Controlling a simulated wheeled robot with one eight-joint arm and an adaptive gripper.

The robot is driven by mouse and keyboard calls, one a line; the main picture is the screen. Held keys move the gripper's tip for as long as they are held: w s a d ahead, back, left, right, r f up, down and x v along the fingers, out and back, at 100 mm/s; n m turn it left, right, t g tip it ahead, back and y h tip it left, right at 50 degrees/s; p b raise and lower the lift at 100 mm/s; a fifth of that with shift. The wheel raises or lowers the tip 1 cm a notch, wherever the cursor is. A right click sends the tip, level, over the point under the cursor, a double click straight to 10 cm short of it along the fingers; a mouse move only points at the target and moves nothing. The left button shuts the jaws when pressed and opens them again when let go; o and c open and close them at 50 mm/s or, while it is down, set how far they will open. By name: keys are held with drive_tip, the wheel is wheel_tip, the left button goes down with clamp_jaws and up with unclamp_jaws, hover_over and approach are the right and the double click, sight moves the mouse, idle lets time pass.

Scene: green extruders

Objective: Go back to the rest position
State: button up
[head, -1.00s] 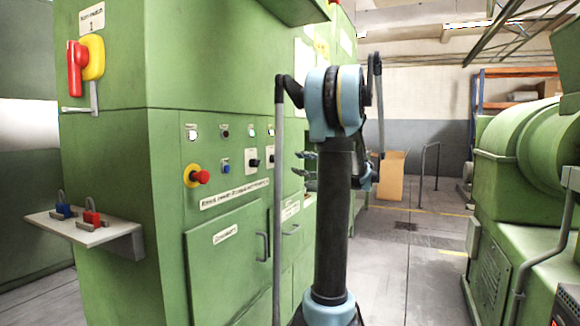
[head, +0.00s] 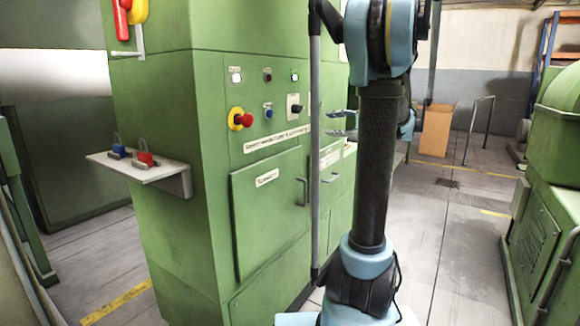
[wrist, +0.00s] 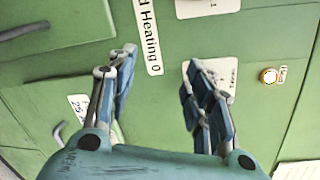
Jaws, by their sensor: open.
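My gripper (wrist: 160,95) is open and empty in the wrist view, its two fingers apart in front of the green cabinet face. In the head view my gripper (head: 340,124) shows partly, left of my dark upright arm link, with its fingers pointing left toward the green cabinet (head: 165,220). The rest of the gripper is hidden behind my arm. I cannot tell the exact gap between the fingertips and the cabinet.
The cabinet has a red emergency button (head: 243,120), knobs and door handles. A shelf (head: 165,176) with a blue padlock (head: 119,151) and a red padlock (head: 146,159) juts from its left side. A green machine (head: 550,200) stands right. Floor (head: 455,235) between is clear.

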drive_tip(key=s+a+f+n+g+h, duration=0.25)
drive_tip(key=s+a+f, duration=0.25)
drive_tip(key=s+f, duration=0.3)
drive_tip(key=s+a+f+n+g+h, duration=0.2)
drive_tip(key=s+a+f+h, duration=0.2)
drive_tip(key=s+a+f, duration=0.4)
drive_tip(key=s+d+f+n+h, duration=0.3)
drive_tip(key=s+d+f+h, duration=0.1)
drive_tip(key=s+f, duration=0.3)
drive_tip(key=s+d+f+n+g+h, duration=0.1)
drive_tip(key=s+d+f+n+h, duration=0.2)
drive_tip(key=s+d+f, duration=0.3)
drive_tip(key=shift+s+f+h, duration=0.35)
drive_tip(key=shift+s+f, duration=0.45)
drive_tip(key=shift+s, duration=1.65)
drive_tip(key=shift+n+g, duration=0.25)
